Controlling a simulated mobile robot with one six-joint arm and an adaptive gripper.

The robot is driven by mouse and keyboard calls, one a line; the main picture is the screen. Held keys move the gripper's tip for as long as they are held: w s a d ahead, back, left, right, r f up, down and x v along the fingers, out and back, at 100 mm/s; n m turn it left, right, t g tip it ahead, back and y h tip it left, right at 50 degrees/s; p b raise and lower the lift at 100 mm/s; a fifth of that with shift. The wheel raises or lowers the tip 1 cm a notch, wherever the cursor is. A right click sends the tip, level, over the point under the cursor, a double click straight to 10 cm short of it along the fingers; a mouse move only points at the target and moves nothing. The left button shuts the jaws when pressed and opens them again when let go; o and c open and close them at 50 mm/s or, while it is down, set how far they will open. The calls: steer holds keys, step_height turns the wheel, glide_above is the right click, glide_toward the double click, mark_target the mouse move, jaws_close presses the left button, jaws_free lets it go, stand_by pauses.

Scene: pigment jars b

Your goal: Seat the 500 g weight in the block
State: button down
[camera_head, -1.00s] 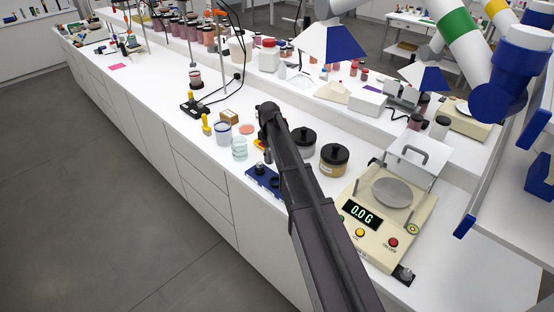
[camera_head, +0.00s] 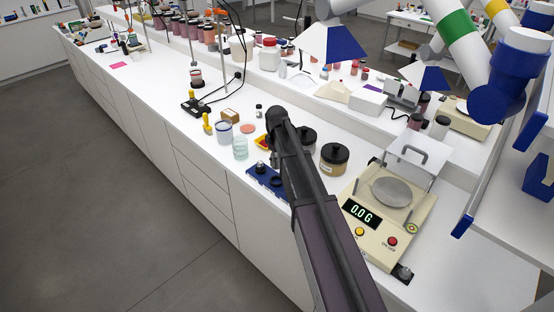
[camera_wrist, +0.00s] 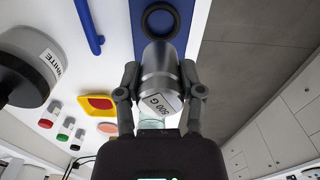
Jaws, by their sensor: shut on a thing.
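The 500 g weight (camera_wrist: 163,78) is a shiny metal cylinder with a "500 G" label, held between both fingers of my gripper (camera_wrist: 160,84) in the wrist view. The blue block (camera_wrist: 139,50) lies beyond it, with a black ring-shaped seat (camera_wrist: 160,20) showing past the weight's far end. The weight appears apart from that ring; its height above the block is unclear.
The balance (camera_head: 362,225) reads 0.0 G to the right. A brown black-lidded jar (camera_head: 333,163) stands behind my arm; a white-labelled jar (camera_wrist: 25,65) is close at left in the wrist view. A glass beaker (camera_head: 240,150) stands left of the block.

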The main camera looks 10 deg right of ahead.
steer(key=shift+s, duration=0.25)
stand_by(0.3)
steer(key=shift+w+d+f+b, duration=0.1)
steer(key=shift+f+b, duration=2.75)
steer(key=shift+f+b, duration=1.25)
steer(key=shift+b, duration=0.05)
stand_by(0.7)
steer(key=shift+c, duration=0.7)
jaws_free()
steer(key=shift+r, duration=0.2)
step_height(320, 180, up, 8)
steer(key=p, duration=0.8)
